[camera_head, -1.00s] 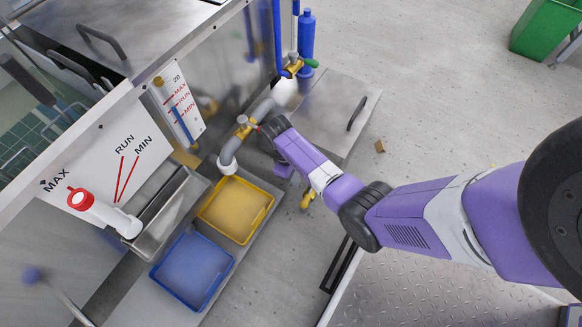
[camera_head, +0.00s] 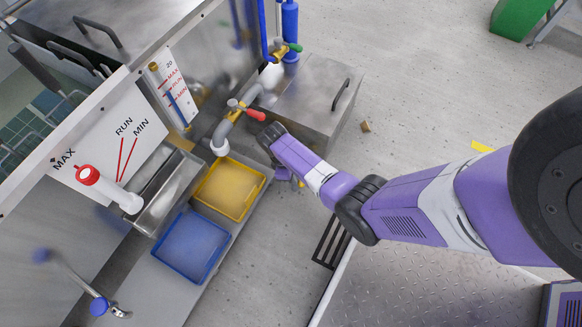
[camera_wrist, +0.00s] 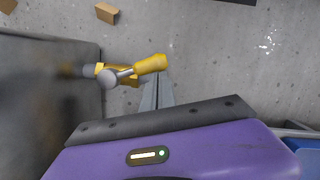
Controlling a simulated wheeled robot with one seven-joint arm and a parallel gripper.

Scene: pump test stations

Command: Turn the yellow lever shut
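The yellow lever (camera_wrist: 150,65) shows in the wrist view on a small valve with a round grey hub (camera_wrist: 108,78). The valve comes out of the grey metal side at the left, and the lever points right and slightly up in the picture. My gripper (camera_wrist: 158,78) has its two grey fingers together, with nothing seen between them. The fingertips are just below the lever's free end; I cannot tell whether they touch it. In the head view my gripper (camera_head: 284,173) is mostly hidden behind my arm, and only a speck of the yellow lever (camera_head: 301,184) shows.
A red lever (camera_head: 256,115) sits on the grey pipe above, and a green lever (camera_head: 292,47) is farther back. A metal box (camera_head: 305,100) stands beside my arm. A yellow tray (camera_head: 228,188) and a blue tray (camera_head: 190,245) lie left. Open floor is right.

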